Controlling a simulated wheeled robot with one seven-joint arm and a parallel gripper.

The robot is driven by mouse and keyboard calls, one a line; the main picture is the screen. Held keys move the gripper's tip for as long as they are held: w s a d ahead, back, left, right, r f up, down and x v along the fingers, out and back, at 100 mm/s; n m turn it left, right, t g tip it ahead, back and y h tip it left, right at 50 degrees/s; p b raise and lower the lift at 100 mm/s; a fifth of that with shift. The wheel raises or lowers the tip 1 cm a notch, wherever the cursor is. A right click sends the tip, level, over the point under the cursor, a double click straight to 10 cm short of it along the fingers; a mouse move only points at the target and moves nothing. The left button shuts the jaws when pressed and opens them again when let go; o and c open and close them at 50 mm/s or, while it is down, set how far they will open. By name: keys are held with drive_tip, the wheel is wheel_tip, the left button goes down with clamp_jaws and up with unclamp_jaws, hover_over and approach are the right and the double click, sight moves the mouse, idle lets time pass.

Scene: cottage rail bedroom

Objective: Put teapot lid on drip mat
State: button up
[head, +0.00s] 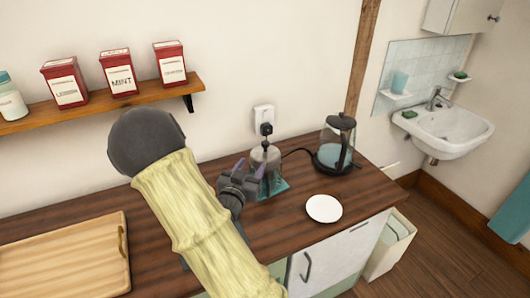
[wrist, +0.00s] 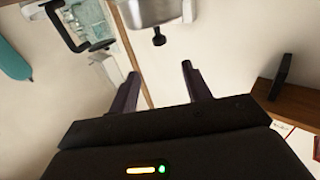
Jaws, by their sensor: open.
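In the wrist view the knob (wrist: 158,38) hangs below a pale grey body at the top edge, as that picture is upside down. A round white disc (head: 323,208), likely the drip mat, lies flat and bare near the counter's front edge. My gripper (head: 250,168) is beside the vessel at its left and partly hides it. In the wrist view my gripper (wrist: 160,77) is open, with nothing between its fingers.
A glass kettle (head: 337,145) with a black handle stands behind the disc. Something teal (head: 276,186) shows at the vessel's foot. A wooden tray (head: 70,255) is at the left. A shelf (head: 125,102) holds red tins. A wall socket (head: 264,114) is behind the vessel.

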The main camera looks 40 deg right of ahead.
sight(265, 145)
drive_tip(key=p+x, duration=0.1)
drive_tip(key=x, duration=0.7)
drive_tip(key=shift+d+p, duration=0.15)
drive_tip(key=shift+p, duration=0.25)
drive_tip(key=p+x, duration=0.2)
drive_tip(key=x, duration=0.3)
drive_tip(key=shift+f, duration=0.15)
drive_tip(key=shift+w+d+f, duration=0.1)
drive_tip(key=shift+w, duration=0.1)
clamp_jaws()
